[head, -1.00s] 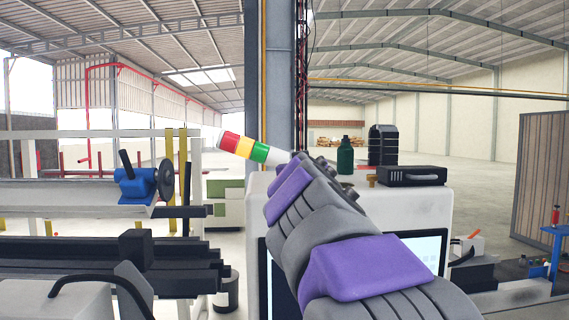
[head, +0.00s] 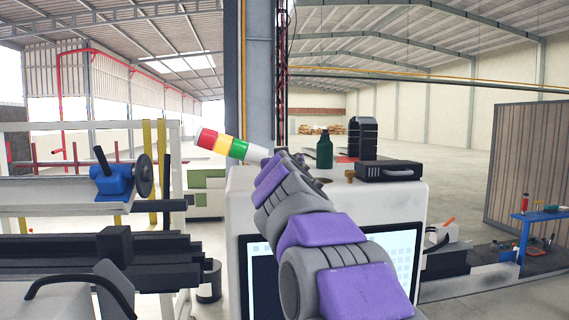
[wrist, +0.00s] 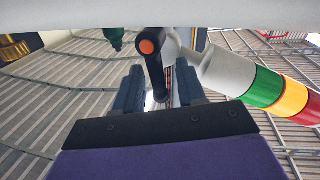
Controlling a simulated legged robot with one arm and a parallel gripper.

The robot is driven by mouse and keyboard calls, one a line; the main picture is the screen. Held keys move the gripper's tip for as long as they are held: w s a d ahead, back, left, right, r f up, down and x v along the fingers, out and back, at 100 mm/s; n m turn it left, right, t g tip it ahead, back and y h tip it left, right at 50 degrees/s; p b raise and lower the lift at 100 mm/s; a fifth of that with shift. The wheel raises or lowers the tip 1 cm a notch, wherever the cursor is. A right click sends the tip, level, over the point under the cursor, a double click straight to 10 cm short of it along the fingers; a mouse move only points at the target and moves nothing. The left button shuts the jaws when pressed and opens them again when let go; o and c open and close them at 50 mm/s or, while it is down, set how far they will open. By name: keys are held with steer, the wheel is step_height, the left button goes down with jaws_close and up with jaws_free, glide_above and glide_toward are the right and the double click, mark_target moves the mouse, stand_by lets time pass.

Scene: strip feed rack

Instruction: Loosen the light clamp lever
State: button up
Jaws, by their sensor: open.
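The clamp lever (wrist: 153,62) shows in the wrist view as a black handle with an orange end cap, beside the white base of the signal light. The signal light (head: 229,146) leans to the left with red, yellow and green bands; it also shows in the wrist view (wrist: 262,88). My gripper (wrist: 161,78) is open, with one dark finger on each side of the lever in the picture. I cannot tell whether either finger touches it. In the head view my purple and grey arm hides the lever and the gripper.
A white machine cabinet (head: 408,200) stands below my arm, with a green bottle (head: 324,150) and a black case (head: 390,171) on top. A rack with dark rails (head: 50,248) and a blue fixture (head: 115,183) stands at left. A blue table (head: 540,216) is at right.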

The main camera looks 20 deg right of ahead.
jaws_close()
steer(key=shift+a+f+n+b, duration=0.25)
steer(key=shift+f+n+b, duration=0.05)
steer(key=shift+n+b, duration=0.6)
steer(key=shift+w+a+n+t+b, duration=0.1)
steer(key=shift+a+n+t+b, duration=0.15)
steer(key=shift+n, duration=0.4)
steer(key=shift+w+a+n+t+b, duration=0.15)
steer(key=shift+n+b, duration=0.1)
steer(key=shift+n, duration=0.4)
jaws_free()
steer(key=shift+a, duration=0.1)
steer(key=shift+s, duration=0.15)
